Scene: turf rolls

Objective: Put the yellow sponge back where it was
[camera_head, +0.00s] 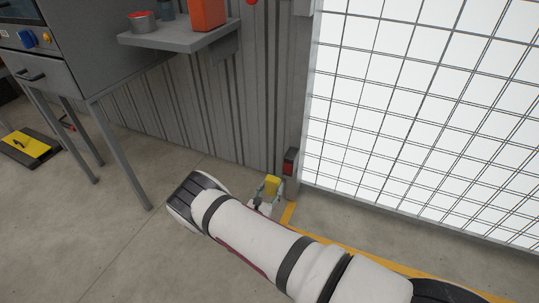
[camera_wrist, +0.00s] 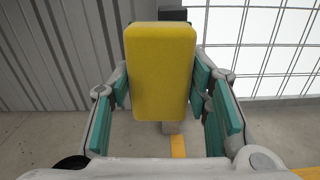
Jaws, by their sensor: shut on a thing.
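The yellow sponge (camera_wrist: 160,75) is an upright block between the two teal-padded fingers of my gripper (camera_wrist: 161,92) in the wrist view. The pads press on its left and right sides, so my gripper is shut on it. In the head view the sponge (camera_head: 272,186) shows small beyond the end of my arm, with my gripper (camera_head: 267,190) partly hidden behind the arm. It is held in front of the foot of the corrugated wall, near the gridded panel. Whether it touches anything behind it cannot be told.
A grey shelf (camera_head: 180,38) on the wall carries a red-and-grey tin (camera_head: 142,22) and an orange box (camera_head: 207,14). A grey cabinet (camera_head: 95,40) on legs stands at left. A dark post with a red part (camera_head: 289,162) stands by the gridded panel (camera_head: 420,110).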

